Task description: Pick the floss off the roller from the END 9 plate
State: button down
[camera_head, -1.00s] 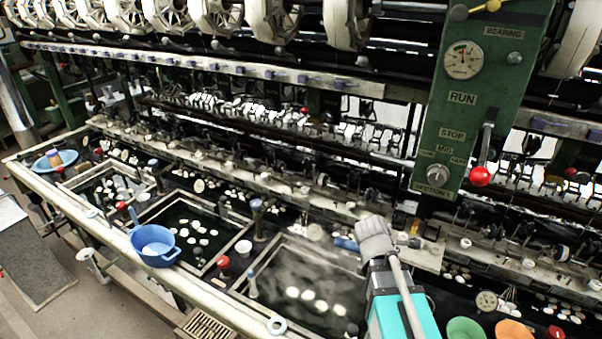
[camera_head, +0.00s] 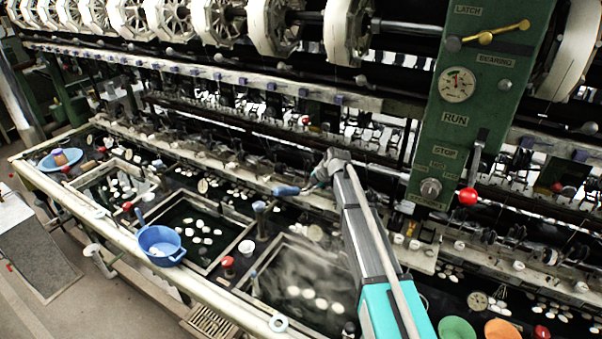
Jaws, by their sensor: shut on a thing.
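My gripper (camera_head: 318,178) is over the back edge of the basins, in front of the machine's lower rail. It is shut on a blue-handled tool (camera_head: 287,190), whose handle sticks out to the left. The tool's working end is hidden or too small to make out. Small fittings and rollers line the bench behind the basins, but I cannot tell which one is at END 9. No END 9 plate is legible, and I cannot make out the floss.
A green control panel (camera_head: 462,120) with a red-knobbed lever (camera_head: 468,196) stands right of my arm. Steaming basins with white cocoons lie below. A blue bowl (camera_head: 160,243) sits on the front rim at left. Green (camera_head: 457,329) and orange (camera_head: 502,329) bowls are at lower right.

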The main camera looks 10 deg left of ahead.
jog(key=shift+n+g+y, duration=0.5)
jog(key=shift+n+g, duration=0.1)
jog(key=shift+n, duration=0.2)
jog(key=w+a, duration=0.1)
jog(key=a, duration=0.1)
jog(key=w+a+r, duration=0.1)
jog(key=w+a, duration=0.1)
jog(key=shift+w+a+r+p, duration=0.1)
jog(key=shift+w+r+p, duration=0.1)
jog(key=shift+p, duration=0.15)
jog(key=shift+w+f, duration=0.1)
jog(key=shift+f, duration=0.05)
jog(key=w+d+f+b, duration=0.4)
jog(key=f+b, duration=0.1)
jog(key=shift+w+f+b, duration=0.15)
jog(key=shift+w+b, duration=0.15)
jog(key=shift+w+d+f, duration=0.1)
jog(key=shift+w+f, duration=0.05)
jog(key=shift+f, duration=0.1)
dwell(0.5)
jog(key=shift+s+d, duration=0.2)
jog(key=shift+d, duration=0.25)
dwell(0.5)
jog(key=shift+w+a+b, duration=0.3)
jog(key=shift+w+a, duration=0.05)
jog(key=shift+a, duration=0.5)
dwell(0.6)
